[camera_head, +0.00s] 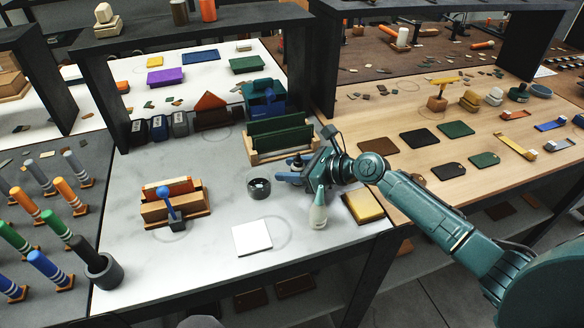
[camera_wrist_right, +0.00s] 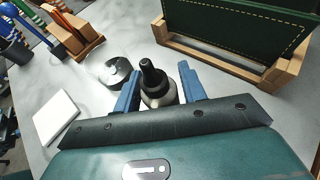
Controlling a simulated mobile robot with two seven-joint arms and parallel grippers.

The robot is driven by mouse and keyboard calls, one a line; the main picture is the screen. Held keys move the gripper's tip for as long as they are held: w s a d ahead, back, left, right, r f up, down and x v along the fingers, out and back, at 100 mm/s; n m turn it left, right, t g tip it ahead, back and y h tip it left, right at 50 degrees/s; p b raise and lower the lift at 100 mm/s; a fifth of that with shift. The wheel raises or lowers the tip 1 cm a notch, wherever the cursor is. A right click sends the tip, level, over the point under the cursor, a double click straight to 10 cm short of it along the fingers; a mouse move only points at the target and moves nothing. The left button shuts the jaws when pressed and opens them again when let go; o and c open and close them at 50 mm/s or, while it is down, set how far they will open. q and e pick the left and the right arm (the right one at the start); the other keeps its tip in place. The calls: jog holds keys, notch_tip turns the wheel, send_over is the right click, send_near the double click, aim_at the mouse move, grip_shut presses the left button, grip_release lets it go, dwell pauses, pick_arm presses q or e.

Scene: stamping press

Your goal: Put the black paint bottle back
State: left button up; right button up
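In the head view my right gripper (camera_head: 293,176) is low over the white table, with the bottle's dark top (camera_head: 297,160) showing at the fingers. The bottle's lower part is hidden there. A row of dark square containers (camera_head: 157,128) stands at the back left of the table. My left gripper is not in view.
A round black container (camera_head: 258,187) stands just left of the gripper. A pale bottle with a green tip (camera_head: 318,212) and a yellow pad (camera_head: 364,206) are in front. A wooden rack with green boards (camera_head: 252,157) is behind. A white tile (camera_head: 252,238) lies at front.

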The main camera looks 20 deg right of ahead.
jog(key=shift+o, duration=0.9)
jog(key=shift+r, duration=0.25)
jog(key=v, duration=1)
jog(key=shift+s+d, duration=0.25)
jog(key=shift+d, duration=0.05)
jog(key=shift+s+d+r, duration=0.3)
jog(key=shift+s+d, duration=0.1)
